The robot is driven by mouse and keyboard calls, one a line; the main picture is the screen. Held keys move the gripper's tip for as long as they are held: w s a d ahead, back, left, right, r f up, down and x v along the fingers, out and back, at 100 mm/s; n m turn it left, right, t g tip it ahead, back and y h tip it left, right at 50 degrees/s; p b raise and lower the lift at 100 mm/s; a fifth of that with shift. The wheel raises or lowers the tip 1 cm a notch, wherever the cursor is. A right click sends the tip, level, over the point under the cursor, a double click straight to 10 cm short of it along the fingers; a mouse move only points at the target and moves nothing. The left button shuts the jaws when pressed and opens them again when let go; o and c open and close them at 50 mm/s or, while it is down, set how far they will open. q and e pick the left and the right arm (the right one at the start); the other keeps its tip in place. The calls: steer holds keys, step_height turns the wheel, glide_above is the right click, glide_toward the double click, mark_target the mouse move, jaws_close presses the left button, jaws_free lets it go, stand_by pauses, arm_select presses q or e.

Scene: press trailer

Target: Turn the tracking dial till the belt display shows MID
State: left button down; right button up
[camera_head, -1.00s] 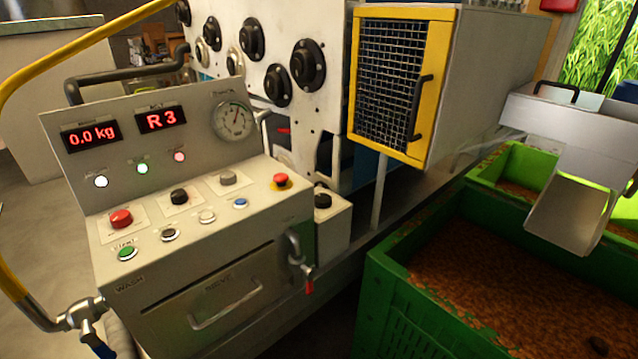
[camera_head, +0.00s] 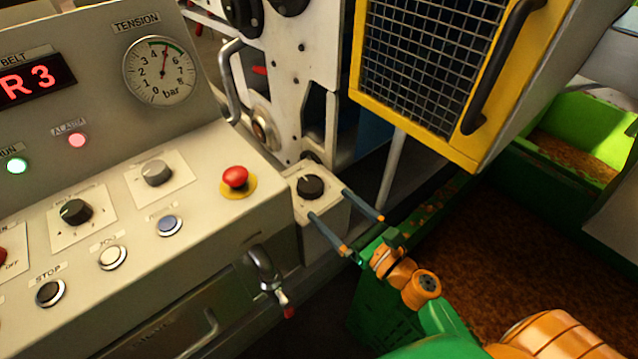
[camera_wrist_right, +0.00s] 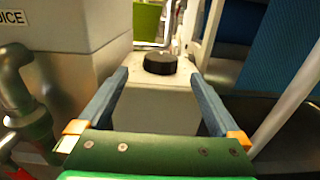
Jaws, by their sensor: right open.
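A black dial (camera_head: 310,187) sits on top of a small pale box (camera_head: 328,222) to the right of the panel. I cannot read a label there, so I take it as the tracking dial. My right gripper (camera_head: 330,203) is open, its two fingers pointing at the box, a little short of the dial. In the right wrist view the dial (camera_wrist_right: 160,62) stands ahead, between and beyond the open fingertips (camera_wrist_right: 160,76), not touched. My left gripper is not in view.
The panel carries a red emergency button (camera_head: 235,178), other knobs and push buttons, and a tension gauge (camera_head: 160,70). A tap (camera_head: 268,275) juts out below. A yellow-framed mesh guard (camera_head: 425,75) hangs above right. Green crates of brown pulp (camera_head: 500,240) stand at the right.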

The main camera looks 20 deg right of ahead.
mark_target(323, 186)
steer(key=x, duration=0.6)
steer(key=shift+w+d+f+p, duration=0.1)
steer(key=shift+w+p, duration=0.05)
steer(key=shift+p, duration=0.25)
steer(key=c, duration=1.3)
steer(key=shift+f+y, duration=0.1)
steer(key=shift+y, duration=0.2)
steer(key=shift+d+f+n+g+y+b, duration=0.1)
steer(key=shift+n+g+y+b, duration=0.3)
steer(key=shift+n+y+b, duration=0.2)
steer(key=shift+d+f+n+g+y+b, duration=0.1)
steer(key=shift+d+n+g+y+b, duration=0.05)
steer(key=shift+n+g+y+b, duration=0.35)
steer(key=n+g+y+b, duration=0.2)
steer(key=g+b, duration=0.1)
steer(key=b, duration=0.2)
steer(key=w+n+g+y+b, duration=0.1)
steer(key=n+g+y+b, duration=0.2)
steer(key=b, duration=0.2)
steer(key=d+n+g+y+b, duration=0.1)
steer(key=n+g+y+b, duration=0.2)
steer(key=b, duration=0.1)
steer(key=shift+w+g+b, duration=0.2)
steer(key=shift+g+b, duration=0.1)
steer(key=shift+b, duration=0.1)
steer(key=shift+r+n+g+b, duration=0.15)
steer(key=shift+n+g+b, duration=0.4)
steer(key=shift+b, duration=0.2)
